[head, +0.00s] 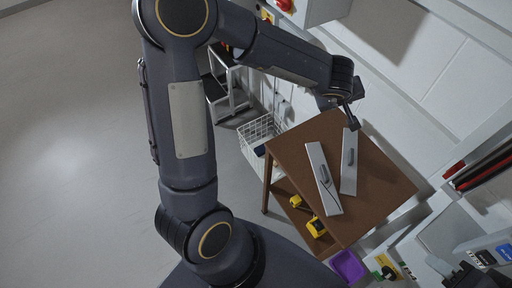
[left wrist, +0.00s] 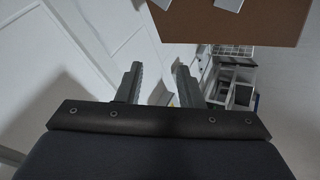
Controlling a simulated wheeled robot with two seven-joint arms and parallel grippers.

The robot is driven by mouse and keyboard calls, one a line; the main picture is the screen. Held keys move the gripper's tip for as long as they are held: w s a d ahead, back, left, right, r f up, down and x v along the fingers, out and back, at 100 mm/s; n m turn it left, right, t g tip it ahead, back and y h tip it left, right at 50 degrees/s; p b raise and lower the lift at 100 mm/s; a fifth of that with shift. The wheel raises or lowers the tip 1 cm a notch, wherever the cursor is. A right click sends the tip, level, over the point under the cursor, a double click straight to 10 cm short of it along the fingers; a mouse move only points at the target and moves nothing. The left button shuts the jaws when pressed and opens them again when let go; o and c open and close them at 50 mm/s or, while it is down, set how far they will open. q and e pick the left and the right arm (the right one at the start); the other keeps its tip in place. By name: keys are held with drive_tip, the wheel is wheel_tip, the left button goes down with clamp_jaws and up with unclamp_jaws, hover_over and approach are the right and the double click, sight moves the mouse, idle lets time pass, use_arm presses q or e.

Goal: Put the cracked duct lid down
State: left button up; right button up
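Two pale grey duct lids, each with a dark handle, lie on the brown table. The left lid (head: 316,160) has a thin dark line near its lower end, perhaps the crack. The right lid (head: 349,179) lies beside it, tilted the other way. My left gripper (head: 352,124) is near the far ends of the lids at the table's upper edge. In the left wrist view, its fingers (left wrist: 158,80) are apart with nothing between them. Dark parts at the lower right corner seem to be my right gripper (head: 468,277), cut off by the frame; its fingers are unclear.
The brown table (head: 385,191) has bare room right of the lids; its edge shows in the left wrist view (left wrist: 270,22). A white wire basket (head: 258,133) stands left of it. Yellow items (head: 315,227) sit on the lower shelf. A purple bin (head: 348,266) is below. A wall stands behind.

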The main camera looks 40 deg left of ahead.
use_arm(q)
wheel_tip(320, 180, up, 11)
drive_tip(key=s+a+m+t+h, duration=0.1)
drive_tip(key=a+m+t+h, duration=0.1)
drive_tip(key=t, duration=0.2)
drive_tip(key=s+r+m+h, duration=0.3)
drive_tip(key=s+r+h, duration=0.1)
drive_tip(key=s, duration=0.3)
drive_tip(key=s+a+f+m+g+y, duration=0.1)
drive_tip(key=s+a+f, duration=0.1)
drive_tip(key=s, duration=0.5)
drive_tip(key=s+a+f+g, duration=0.2)
drive_tip(key=s+f, duration=0.2)
drive_tip(key=s, duration=0.3)
drive_tip(key=s+a+f+m+g+y, duration=0.1)
drive_tip(key=s+a+f+g, duration=0.1)
drive_tip(key=s, duration=0.5)
drive_tip(key=shift+s+f+m+y, duration=0.3)
drive_tip(key=shift+s+f, duration=0.05)
drive_tip(key=shift+f, duration=0.2)
